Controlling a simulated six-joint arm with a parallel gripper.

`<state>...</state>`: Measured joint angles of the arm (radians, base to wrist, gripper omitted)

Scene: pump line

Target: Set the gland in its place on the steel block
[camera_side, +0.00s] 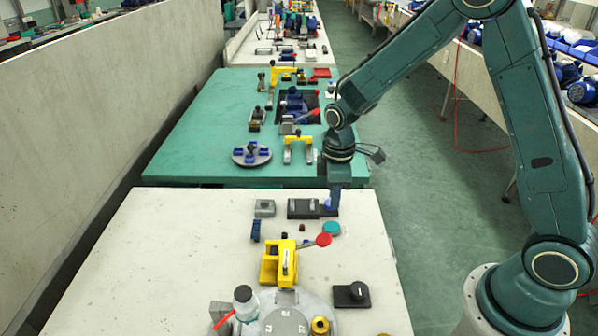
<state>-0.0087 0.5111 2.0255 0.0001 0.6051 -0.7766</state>
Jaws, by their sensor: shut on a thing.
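My gripper (332,200) points straight down at the right end of a dark, low block with slots (303,208) on the pale table. The fingers are shut. The held piece is too small and too much covered to make out, so I cannot tell for sure that it is the gland; a small blue patch shows at the fingertips. I cannot tell whether it touches the dark block. A grey metal block (265,208), perhaps the steel block, stands apart to the left of the dark block.
A yellow clamp (272,264) with a red-knobbed handle stands nearer the camera. A round grey fixture (287,325), a brass ring (320,326) and a black block (351,294) are at the front. A teal disc (331,229) lies close below my gripper. The pale table's left side is clear.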

